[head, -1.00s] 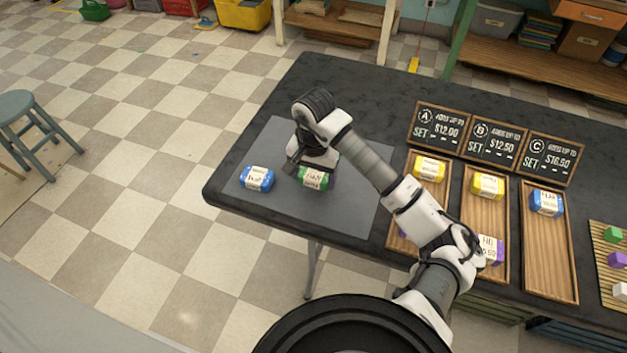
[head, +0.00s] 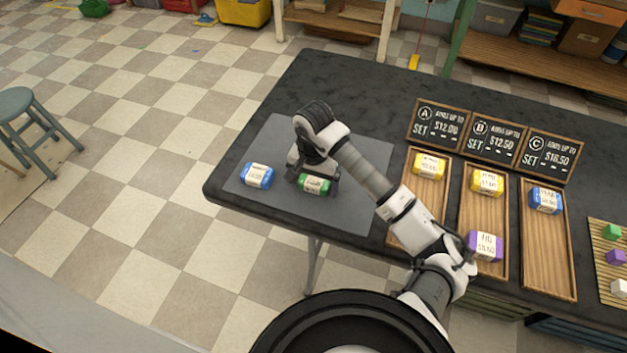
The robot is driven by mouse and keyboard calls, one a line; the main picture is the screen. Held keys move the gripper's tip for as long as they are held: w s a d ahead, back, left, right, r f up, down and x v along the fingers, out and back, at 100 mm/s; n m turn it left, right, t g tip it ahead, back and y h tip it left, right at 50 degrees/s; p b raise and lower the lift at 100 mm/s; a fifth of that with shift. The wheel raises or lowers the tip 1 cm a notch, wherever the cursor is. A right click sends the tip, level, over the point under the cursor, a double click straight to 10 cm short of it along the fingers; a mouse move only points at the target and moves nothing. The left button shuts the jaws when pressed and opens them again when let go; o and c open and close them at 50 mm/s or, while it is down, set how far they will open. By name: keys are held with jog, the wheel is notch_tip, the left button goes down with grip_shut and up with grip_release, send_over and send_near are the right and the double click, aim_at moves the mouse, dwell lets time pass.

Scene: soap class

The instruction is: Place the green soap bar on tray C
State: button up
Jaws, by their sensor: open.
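The green soap bar (head: 314,185) with a white label lies on the grey mat (head: 355,205). My gripper (head: 314,180) is right at the green bar, reaching down over it from behind; its jaws are open and the fingertips are partly hidden. Tray C (head: 549,265) is the rightmost wooden tray, below the sign marked C (head: 550,156). A blue soap bar (head: 545,200) lies at its far end, and the near part of the tray is bare.
Another blue soap bar (head: 257,175) lies left of the green one. The middle tray (head: 483,211) holds a yellow (head: 487,181) and a purple bar (head: 484,246). The left tray (head: 424,200) shows a yellow bar (head: 429,166); my arm crosses it. Small blocks (head: 613,232) sit far right.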

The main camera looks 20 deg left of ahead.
aim_at(313, 183)
jog(key=shift+r, duration=0.1)
jog(key=shift+r+p, duration=0.2)
jog(key=shift+p, duration=0.15)
jog(key=shift+r+b, duration=0.3)
jog(key=shift+b, duration=0.1)
notch_tip(313, 183, up, 11)
jog(key=b, duration=0.3)
